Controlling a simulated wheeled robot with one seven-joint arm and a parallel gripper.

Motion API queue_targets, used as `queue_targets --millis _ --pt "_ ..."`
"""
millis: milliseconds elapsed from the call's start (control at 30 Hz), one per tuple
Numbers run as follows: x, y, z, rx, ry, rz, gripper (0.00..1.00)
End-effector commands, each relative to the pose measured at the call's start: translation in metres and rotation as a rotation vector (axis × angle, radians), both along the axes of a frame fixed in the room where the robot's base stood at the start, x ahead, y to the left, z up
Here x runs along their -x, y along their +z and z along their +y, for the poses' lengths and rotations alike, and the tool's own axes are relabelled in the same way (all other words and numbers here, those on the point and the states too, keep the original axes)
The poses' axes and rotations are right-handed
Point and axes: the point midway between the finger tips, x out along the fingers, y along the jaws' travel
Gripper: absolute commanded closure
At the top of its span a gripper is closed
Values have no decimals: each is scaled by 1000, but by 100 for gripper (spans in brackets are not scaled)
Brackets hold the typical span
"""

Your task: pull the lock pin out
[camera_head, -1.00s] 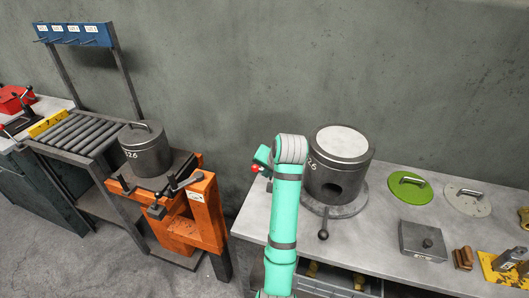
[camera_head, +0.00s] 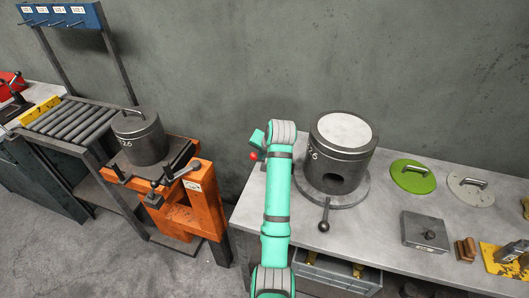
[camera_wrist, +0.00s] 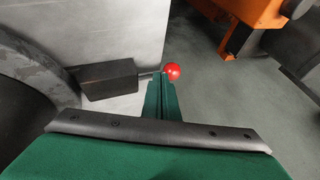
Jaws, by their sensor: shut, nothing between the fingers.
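The lock pin shows as a red ball knob (camera_wrist: 173,71) on a short thin stem beside a dark block (camera_wrist: 107,80) at the table edge in the wrist view. In the head view the red knob (camera_head: 254,155) sits left of the turntable, partly behind my green arm. My gripper (camera_wrist: 160,78) is shut and empty. In the wrist view its fingertips are close beside the knob, which lies just past them to the right; I cannot tell whether they touch. In the head view my gripper (camera_head: 258,138) shows only in part, just above the knob.
A dark drum (camera_head: 340,150) stands on a round base (camera_head: 352,197) with a handle, right of my arm. An orange stand (camera_head: 205,205) with another drum (camera_head: 138,145) is at the left, across a floor gap. Green (camera_head: 412,180) and grey (camera_head: 470,192) lids lie on the right table.

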Motion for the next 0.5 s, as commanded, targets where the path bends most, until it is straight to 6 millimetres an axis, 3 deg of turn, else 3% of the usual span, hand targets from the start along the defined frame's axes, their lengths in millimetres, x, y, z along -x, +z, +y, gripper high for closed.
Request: queue_targets --millis 500 --pt "-4 -5 7 0 5 0 100"
